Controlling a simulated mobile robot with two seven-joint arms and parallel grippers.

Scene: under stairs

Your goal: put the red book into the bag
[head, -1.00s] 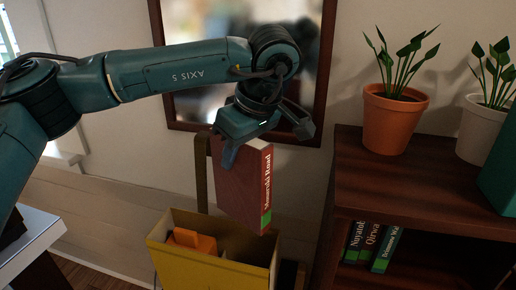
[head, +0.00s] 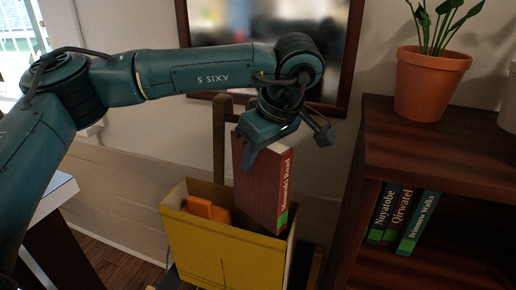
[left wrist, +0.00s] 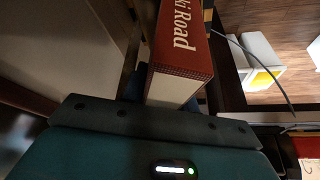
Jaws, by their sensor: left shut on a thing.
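The red book (head: 262,185) hangs upright from my left gripper (head: 268,137), which is shut on its upper end. The bag stands open at the top. In the left wrist view the red book (left wrist: 180,45) sits between the fingers, with part of its title showing. My right gripper is not in view.
An orange object (head: 207,209) is inside the bag, at left. A dark wooden shelf (head: 440,150) with a potted plant (head: 430,85) and several books (head: 400,215) stands close on the right. A framed mirror (head: 270,45) hangs behind the arm.

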